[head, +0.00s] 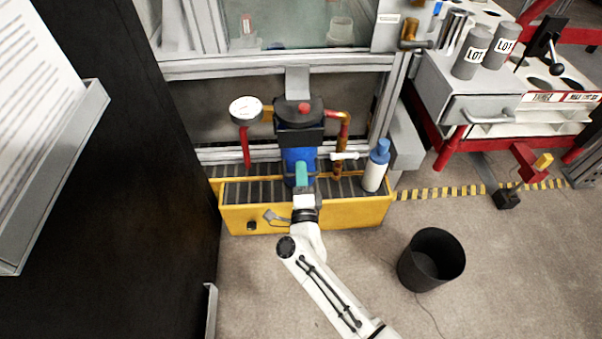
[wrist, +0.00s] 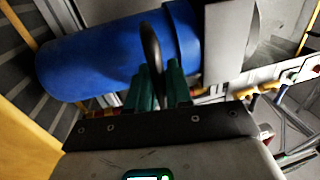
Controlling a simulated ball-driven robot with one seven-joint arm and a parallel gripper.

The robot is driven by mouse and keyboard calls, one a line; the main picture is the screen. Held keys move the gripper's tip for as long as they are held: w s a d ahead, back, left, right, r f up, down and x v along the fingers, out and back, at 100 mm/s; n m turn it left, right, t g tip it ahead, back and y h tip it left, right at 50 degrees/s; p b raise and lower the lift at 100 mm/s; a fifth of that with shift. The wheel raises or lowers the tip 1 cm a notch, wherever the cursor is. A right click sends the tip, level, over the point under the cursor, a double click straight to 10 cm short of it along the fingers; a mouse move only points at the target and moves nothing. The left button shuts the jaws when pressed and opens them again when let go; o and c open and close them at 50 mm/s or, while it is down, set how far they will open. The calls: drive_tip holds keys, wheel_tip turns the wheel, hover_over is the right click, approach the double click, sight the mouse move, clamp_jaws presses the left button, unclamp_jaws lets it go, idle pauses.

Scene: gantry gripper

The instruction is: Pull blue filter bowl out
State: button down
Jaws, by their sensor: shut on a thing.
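The blue filter bowl (head: 291,159) hangs upright under the black filter head (head: 298,119) with a red knob on top, above the yellow tray. It also fills the upper left of the wrist view (wrist: 100,60). My gripper (head: 301,174) is in front of the bowl, its green fingers pointing at it. In the wrist view my gripper (wrist: 160,88) is shut on a dark loop handle (wrist: 151,45) that stands out in front of the bowl. The fingers hide the lower part of the loop. Whether the bowl's top is apart from the head cannot be told.
A yellow tray (head: 352,213) with a slatted grate lies below. A white bottle with a blue cap (head: 375,168) stands right of the bowl. A pressure gauge (head: 245,110) and pipes flank the filter. A black bin (head: 431,260) stands on the floor, with clear floor around it.

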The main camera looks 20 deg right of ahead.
drive_tip(key=r+p+v, duration=0.2)
drive_tip(key=p+v, duration=0.2)
drive_tip(key=v, duration=0.9)
drive_tip(key=shift+s, duration=0.15)
drive_tip(key=c, duration=1.2)
unclamp_jaws()
drive_tip(key=p+v, duration=0.1)
drive_tip(key=v, duration=1)
drive_tip(key=shift+p, duration=0.35)
drive_tip(key=shift+a, duration=0.1)
